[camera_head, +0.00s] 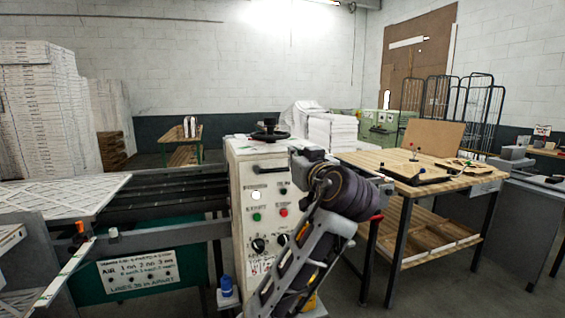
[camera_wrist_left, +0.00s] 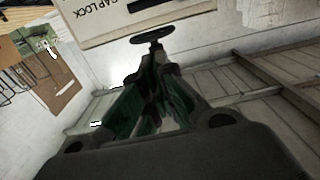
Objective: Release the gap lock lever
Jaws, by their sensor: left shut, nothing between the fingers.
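A white control box (camera_head: 262,190) stands at centre in the head view, with a short dark horizontal bar (camera_head: 270,169) on its upper face. I cannot tell whether this bar is the gap lock lever. In the wrist view, a white panel (camera_wrist_left: 100,22) with an upside-down "GAP LOCK" label shows at the top, partly cut off. My left gripper (camera_head: 306,160) is in front of the box's right side, its fingertips hard to make out there. In the wrist view the left gripper (camera_wrist_left: 155,68) is shut and empty, its tips below the panel in the picture. My right gripper is not in view.
A black handwheel (camera_head: 268,135) tops the box; one also shows in the wrist view (camera_wrist_left: 152,36). Black rails run left from the box. A wooden workbench (camera_head: 405,168) stands close on the right, with a board on it. Floor shows between bench legs.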

